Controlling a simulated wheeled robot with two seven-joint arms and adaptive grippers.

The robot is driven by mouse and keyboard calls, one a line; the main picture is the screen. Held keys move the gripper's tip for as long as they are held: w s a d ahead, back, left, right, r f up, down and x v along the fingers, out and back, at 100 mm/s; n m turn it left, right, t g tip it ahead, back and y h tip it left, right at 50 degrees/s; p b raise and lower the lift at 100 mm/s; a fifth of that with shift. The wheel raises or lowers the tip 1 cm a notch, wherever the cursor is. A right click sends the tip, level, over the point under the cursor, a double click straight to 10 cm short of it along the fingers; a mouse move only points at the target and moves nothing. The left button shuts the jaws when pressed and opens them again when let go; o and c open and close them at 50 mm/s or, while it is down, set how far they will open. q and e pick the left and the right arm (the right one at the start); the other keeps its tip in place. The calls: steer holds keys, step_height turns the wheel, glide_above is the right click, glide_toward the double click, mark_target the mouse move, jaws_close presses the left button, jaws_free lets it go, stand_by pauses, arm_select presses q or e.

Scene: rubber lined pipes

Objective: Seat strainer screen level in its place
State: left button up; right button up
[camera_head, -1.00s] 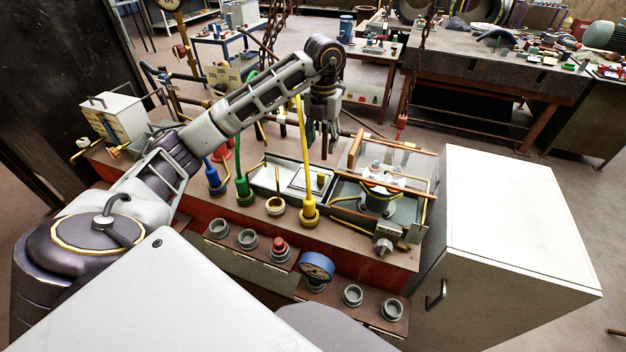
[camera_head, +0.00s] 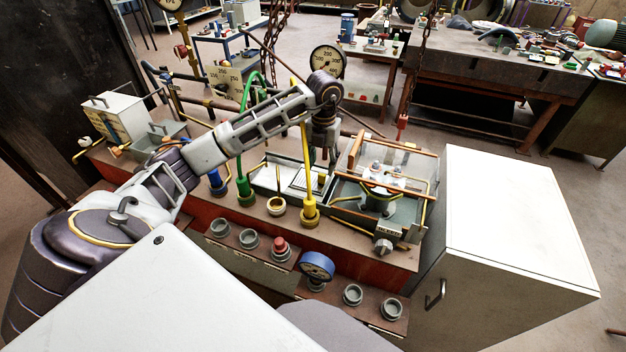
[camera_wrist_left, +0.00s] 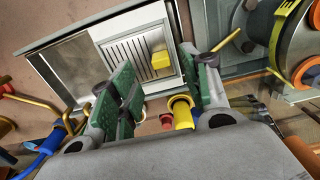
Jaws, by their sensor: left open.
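The strainer screen (camera_wrist_left: 143,52) looks like a pale slotted plate with a yellow block-shaped knob (camera_wrist_left: 160,60) in the left wrist view. It lies at the right part of a shallow grey tray (camera_wrist_left: 47,68). In the head view the screen (camera_head: 303,178) shows small, partly behind the yellow hose. I cannot tell if it sits level. My left gripper (camera_head: 324,153) is open above the screen's right end. In the left wrist view its green-padded fingers (camera_wrist_left: 163,88) stand apart, with the knob beyond and between them, apparently untouched. My right gripper is out of view.
The yellow hose (camera_head: 308,165) rises close to my left gripper. A clear-walled box with copper pipes and a pump-like unit (camera_head: 378,198) stands just right. Green (camera_head: 243,185) and blue (camera_head: 215,180) hoses stand left. A white cabinet (camera_head: 520,215) bounds the right side.

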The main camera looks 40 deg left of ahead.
mark_target(322, 174)
arm_select(q)
steer(key=shift+f, duration=0.45)
steer(key=shift+s+f+p, duration=0.1)
steer(key=shift+f+p, duration=0.5)
steer(key=shift+f, duration=2)
jaws_close()
